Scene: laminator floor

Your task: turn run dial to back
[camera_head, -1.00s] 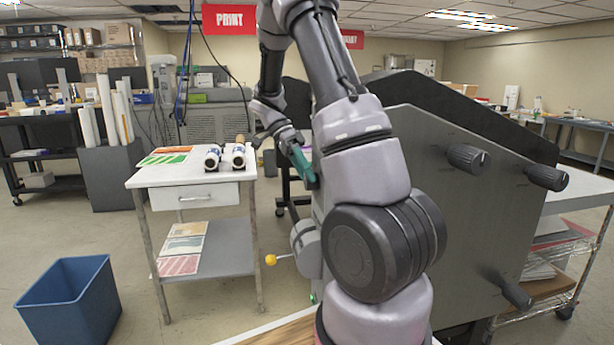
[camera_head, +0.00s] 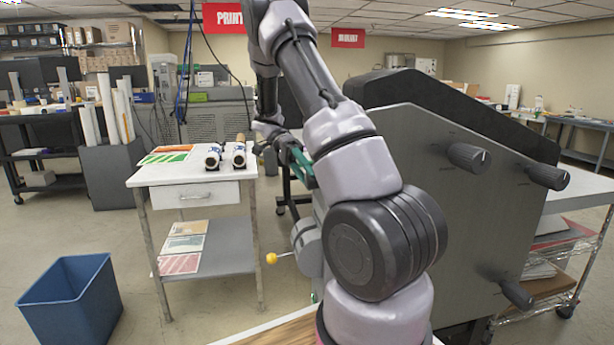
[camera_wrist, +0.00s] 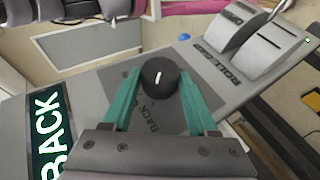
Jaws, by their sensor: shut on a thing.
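The run dial (camera_wrist: 160,78) is a round black knob with a white pointer line, in the wrist view. It sits on a dark plate with partly hidden lettering, where "BACK" can be read. My gripper (camera_wrist: 162,82) has green fingers, one on each side of the knob, and is shut on it. The pointer line stands nearly upright in this view. A large green "BACK" sign (camera_wrist: 47,135) is at the lower left. In the head view my gripper (camera_head: 303,170) is partly hidden by my arm, and the dial cannot be made out there.
Grey sliders or levers (camera_wrist: 245,40) stand on the panel to the upper right of the dial. In the head view, the laminator's side panel (camera_head: 430,220) carries black knobs. A white table (camera_head: 190,173) with rolls and a blue bin (camera_head: 70,300) stand to the left.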

